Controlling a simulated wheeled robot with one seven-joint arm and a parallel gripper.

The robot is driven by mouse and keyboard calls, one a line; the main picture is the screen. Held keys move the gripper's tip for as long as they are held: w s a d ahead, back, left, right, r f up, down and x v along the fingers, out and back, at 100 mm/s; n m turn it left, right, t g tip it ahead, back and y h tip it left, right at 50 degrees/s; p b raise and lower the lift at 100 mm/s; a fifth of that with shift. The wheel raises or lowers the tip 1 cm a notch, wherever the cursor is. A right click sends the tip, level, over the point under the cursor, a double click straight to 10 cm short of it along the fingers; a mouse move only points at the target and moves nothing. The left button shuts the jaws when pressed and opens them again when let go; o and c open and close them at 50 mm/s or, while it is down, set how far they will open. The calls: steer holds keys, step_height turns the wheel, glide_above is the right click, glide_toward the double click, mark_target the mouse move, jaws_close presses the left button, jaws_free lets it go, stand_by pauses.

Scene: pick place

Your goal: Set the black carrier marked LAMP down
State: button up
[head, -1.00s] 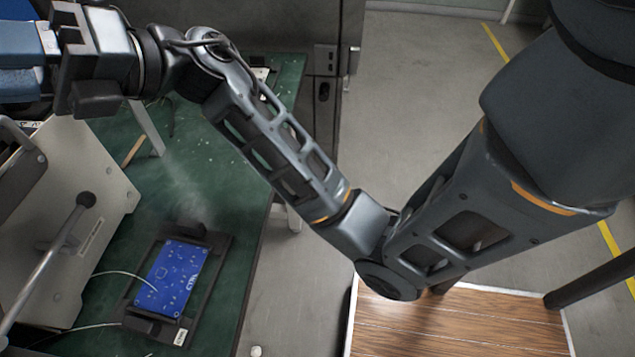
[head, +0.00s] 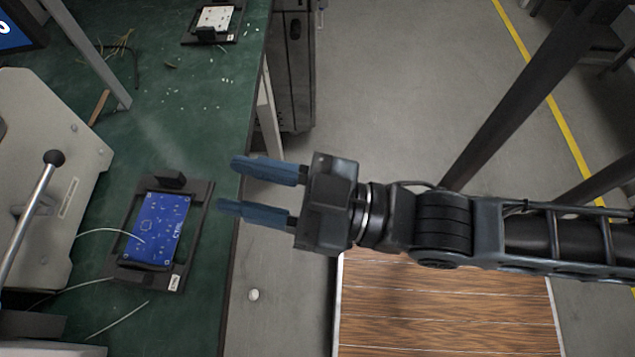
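A black carrier (head: 202,205) lies flat on the green bench at the left, holding a blue circuit board (head: 157,228) whose print looks like CTRL. A second black carrier (head: 238,36) with a white board (head: 215,18) lies at the far end of the bench, near its right edge. Each has a small white label too small to read, so I cannot tell which is marked LAMP. My gripper (head: 229,186) points left with its two blue fingers apart and nothing between them.
The green bench (head: 190,120) has bits of white debris and loose wires. A grey fixture (head: 60,150) with a lever (head: 30,225) stands at the left. A wooden-topped surface (head: 440,310) is below my arm. A small white ball (head: 253,295) shows beyond the bench edge.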

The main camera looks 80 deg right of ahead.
steer(key=s+d+f+g+y, duration=0.1)
steer(key=s+f+g, duration=0.3)
steer(key=s, duration=0.4)
steer(key=shift+s+d+f+g+y, duration=0.3)
steer(key=shift+d+f, duration=0.25)
steer(key=shift+f, duration=0.15)
step_height(320, 180, up, 8)
steer(key=p, duration=0.7)
steer(key=shift+f+p, duration=0.15)
steer(key=shift+p, duration=0.2)
